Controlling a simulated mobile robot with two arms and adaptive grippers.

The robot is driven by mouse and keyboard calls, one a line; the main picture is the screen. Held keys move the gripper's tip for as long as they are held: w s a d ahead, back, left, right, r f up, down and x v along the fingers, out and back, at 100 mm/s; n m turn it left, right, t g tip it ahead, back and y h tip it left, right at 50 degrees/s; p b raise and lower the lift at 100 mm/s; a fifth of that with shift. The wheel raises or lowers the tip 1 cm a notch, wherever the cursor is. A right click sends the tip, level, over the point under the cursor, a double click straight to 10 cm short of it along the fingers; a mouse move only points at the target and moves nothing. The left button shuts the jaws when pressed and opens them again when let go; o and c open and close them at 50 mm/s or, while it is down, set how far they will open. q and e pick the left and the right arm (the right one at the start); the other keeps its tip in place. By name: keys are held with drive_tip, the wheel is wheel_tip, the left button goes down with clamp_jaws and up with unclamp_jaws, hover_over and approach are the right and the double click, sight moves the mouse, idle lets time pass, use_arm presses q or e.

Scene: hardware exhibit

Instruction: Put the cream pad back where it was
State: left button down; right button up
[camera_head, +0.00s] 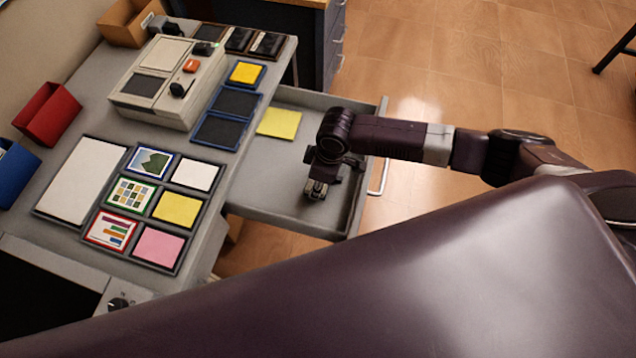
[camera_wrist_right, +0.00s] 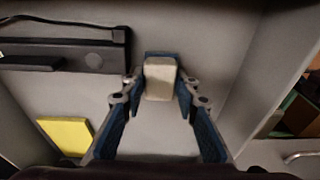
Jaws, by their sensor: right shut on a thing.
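My right gripper (camera_head: 317,188) hangs over the open grey drawer (camera_head: 265,200), near its middle. In the right wrist view the gripper (camera_wrist_right: 160,85) is shut on a small cream block, which looks like the cream pad (camera_wrist_right: 159,80). In the head view the gripper hides most of it. I cannot tell whether the pad touches the drawer floor. A yellow pad (camera_head: 279,123) lies flat at the drawer's far end; a yellow pad also shows in the right wrist view (camera_wrist_right: 66,134). My left gripper is not in view.
On the desk stand a beige device (camera_head: 165,85), dark blue-rimmed trays (camera_head: 219,132) and a framed board with picture cards and pink (camera_head: 158,246), yellow (camera_head: 178,209) and white (camera_head: 195,175) pads. The drawer floor between the gripper and the near wall is clear.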

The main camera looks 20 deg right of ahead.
sight(325, 188)
drive_tip(key=shift+f, duration=0.1)
drive_tip(key=o, duration=0.7)
drive_tip(key=r, duration=0.4)
drive_tip(key=d+r, duration=0.1)
drive_tip(key=r, duration=0.3)
drive_tip(key=s+r, duration=0.1)
drive_tip(key=r, duration=0.3)
drive_tip(key=shift+d+r, duration=0.1)
drive_tip(key=shift+d, duration=0.15)
